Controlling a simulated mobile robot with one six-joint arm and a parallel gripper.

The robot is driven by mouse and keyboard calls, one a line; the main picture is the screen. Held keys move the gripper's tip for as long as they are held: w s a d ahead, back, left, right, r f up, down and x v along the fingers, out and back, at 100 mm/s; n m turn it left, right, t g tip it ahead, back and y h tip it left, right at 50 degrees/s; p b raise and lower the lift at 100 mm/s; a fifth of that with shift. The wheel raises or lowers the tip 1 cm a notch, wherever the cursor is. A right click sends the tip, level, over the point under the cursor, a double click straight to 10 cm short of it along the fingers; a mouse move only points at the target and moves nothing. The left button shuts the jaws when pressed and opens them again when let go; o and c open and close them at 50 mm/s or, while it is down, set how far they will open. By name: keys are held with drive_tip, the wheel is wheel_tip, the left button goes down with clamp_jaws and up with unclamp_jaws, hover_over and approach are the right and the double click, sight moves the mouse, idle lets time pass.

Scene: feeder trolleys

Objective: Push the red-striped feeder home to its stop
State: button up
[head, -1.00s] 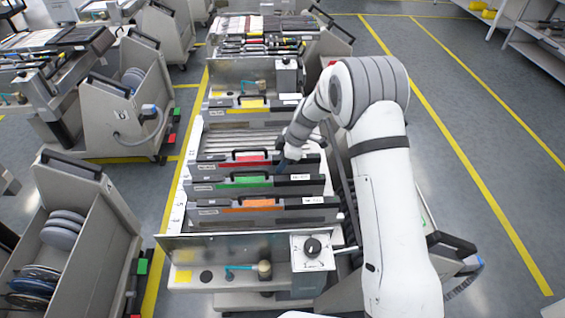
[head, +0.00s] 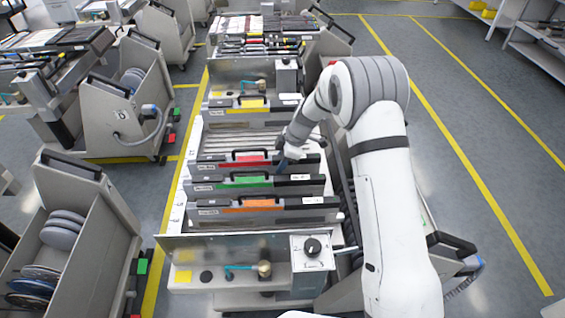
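The red-striped feeder (head: 228,165) sits in the trolley's row of slots, behind the green-striped feeder (head: 225,186). Its black handle shows above the red stripe. My gripper (head: 281,166) points down at the right part of the red-striped feeder, close to its top edge. It looks very near or touching, but I cannot tell contact. The fingers are small and dark here, so whether they are open or shut is unclear. The feeder's far end and stop are hidden by the trolley and my arm.
An orange-striped feeder (head: 225,206) stands nearest, behind the trolley's metal front plate (head: 225,247) and a control box with a knob (head: 312,265). A yellow-striped feeder (head: 230,105) stands farther back, beyond empty slots (head: 225,143).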

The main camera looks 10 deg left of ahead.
drive_tip(key=o, duration=0.3)
drive_tip(key=shift+o, duration=0.2)
drive_tip(key=v, duration=0.7)
drive_tip(key=shift+d+r+b, duration=0.2)
drive_tip(key=shift+r+b, duration=0.1)
drive_tip(key=shift+b, duration=0.05)
drive_tip(key=s+d+r+m+t+h, duration=0.2)
drive_tip(key=s+d+r+m, duration=0.7)
drive_tip(key=s+d+r, duration=0.4)
drive_tip(key=s+d+r+m+h, duration=0.1)
drive_tip(key=s+d+m, duration=0.5)
drive_tip(key=s, duration=0.3)
drive_tip(key=s+d+r+m+t+h+p, duration=0.1)
drive_tip(key=s+d+r+m, duration=0.1)
drive_tip(key=s+d+m, duration=0.3)
drive_tip(key=s+d, duration=0.1)
drive_tip(key=s, duration=0.2)
drive_tip(key=shift+s+m+t, duration=0.3)
drive_tip(key=shift+s+m, duration=0.1)
